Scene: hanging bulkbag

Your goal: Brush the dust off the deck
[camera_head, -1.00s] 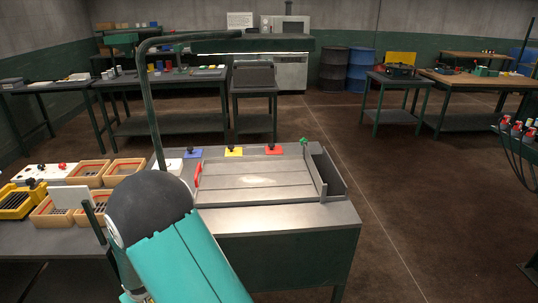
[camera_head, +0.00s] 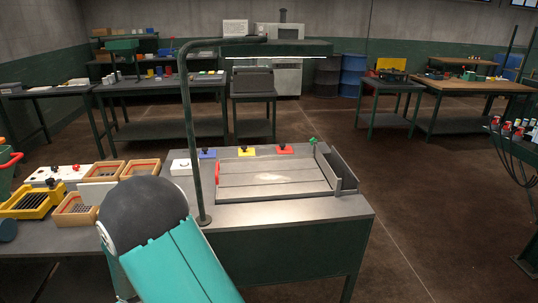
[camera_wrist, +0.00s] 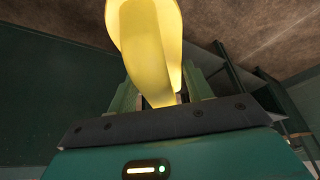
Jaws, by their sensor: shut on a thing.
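The deck (camera_head: 240,191) is a flat grey plate with a low rim and cross lines, on a grey-topped bench. A pale dust patch (camera_head: 270,177) lies near its middle. My gripper (camera_wrist: 162,88) has green fingers closed on a smooth yellow thing (camera_wrist: 147,40) in the wrist view. It looks like a handle; I see no bristles, so I cannot be sure it is a brush. In the head view my gripper and the yellow thing do not show. My arm stands at the front, left of the deck.
A lamp post (camera_head: 190,130) rises at the deck's left front, its lit bar (camera_head: 280,49) overhead. Blue, yellow and red (camera_head: 285,149) blocks with black knobs line the back. An open grey trough (camera_head: 343,172) adjoins the deck's right end. Wooden trays (camera_head: 142,168) stand left.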

